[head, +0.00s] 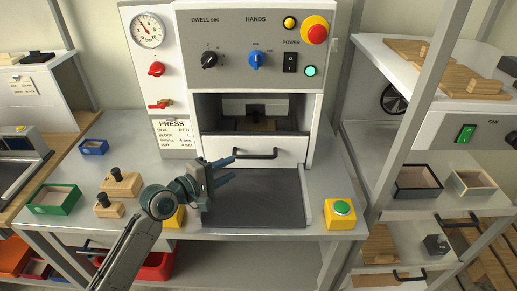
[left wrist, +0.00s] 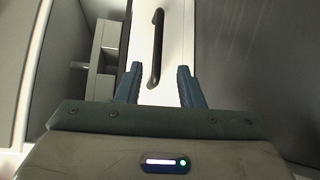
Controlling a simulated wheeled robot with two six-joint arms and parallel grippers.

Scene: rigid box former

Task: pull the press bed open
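The press (head: 250,75) stands at the back of the bench, with a white drawer-like bed front (head: 285,146) below its dark opening. A black bar handle (head: 255,154) is fixed across that front. It also shows in the left wrist view (left wrist: 157,48), beyond the fingertips on the white front. My left gripper (head: 228,168) is open and empty, just in front of and to the left of the handle. In the left wrist view its two blue fingers (left wrist: 158,85) are spread, with the handle's near end between and ahead of them. My right gripper is not in view.
A dark plate (head: 255,200) lies before the bed front. A yellow box with a green button (head: 340,209) stands at right, and another yellow box (head: 175,217) is partly behind my left arm. Wooden blocks (head: 121,183) and a green tray (head: 54,199) lie at left.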

